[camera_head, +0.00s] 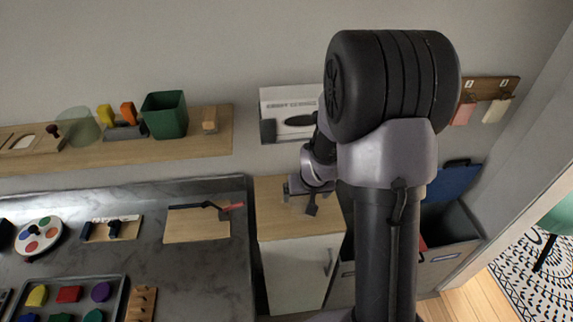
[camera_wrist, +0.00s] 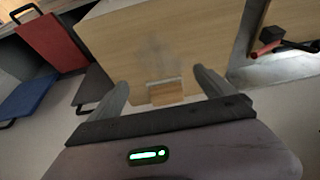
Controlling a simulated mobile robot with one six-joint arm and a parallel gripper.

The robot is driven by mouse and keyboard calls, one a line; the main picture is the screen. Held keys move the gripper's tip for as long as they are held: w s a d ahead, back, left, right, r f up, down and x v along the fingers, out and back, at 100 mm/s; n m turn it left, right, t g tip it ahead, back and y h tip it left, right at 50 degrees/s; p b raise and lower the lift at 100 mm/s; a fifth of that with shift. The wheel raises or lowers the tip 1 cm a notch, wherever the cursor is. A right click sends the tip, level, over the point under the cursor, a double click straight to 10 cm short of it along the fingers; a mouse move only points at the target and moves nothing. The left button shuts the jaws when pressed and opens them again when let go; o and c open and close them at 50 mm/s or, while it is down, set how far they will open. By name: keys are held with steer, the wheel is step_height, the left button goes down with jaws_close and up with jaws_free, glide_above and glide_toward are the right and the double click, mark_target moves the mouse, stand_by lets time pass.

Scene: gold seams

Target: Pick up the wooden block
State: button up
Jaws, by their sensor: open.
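A small wooden block (camera_wrist: 165,93) shows in the wrist view at the lower edge of the pale wooden cabinet top (camera_wrist: 150,45). It lies between the two open fingers of my gripper (camera_wrist: 165,92) in the picture. No finger visibly touches it, and I cannot tell how far below them it is. In the head view my gripper (camera_head: 301,190) is over the same cabinet top (camera_head: 268,222). The block cannot be made out there, with my gripper and arm covering part of that surface.
A grey counter (camera_head: 195,275) with a cutting board (camera_head: 196,229) stands left of the cabinet. A wall shelf (camera_head: 205,145) carries a green bin (camera_head: 164,115) and a small wooden piece (camera_head: 210,122). A blue panel (camera_head: 452,183) is to the right. A white box-like holder (camera_head: 290,95) hangs behind.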

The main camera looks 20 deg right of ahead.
steer(key=w, duration=0.2)
steer(key=w+d, duration=0.1)
steer(key=w, duration=0.1)
steer(key=w+d, duration=0.1)
steer(key=w, duration=0.2)
steer(key=shift+b, duration=0.4)
steer(key=x, duration=0.2)
steer(key=b+x, duration=0.1)
steer(key=x, duration=0.2)
steer(key=shift+w+d, duration=0.15)
steer(key=shift+w, duration=0.3)
steer(key=c, duration=1.4)
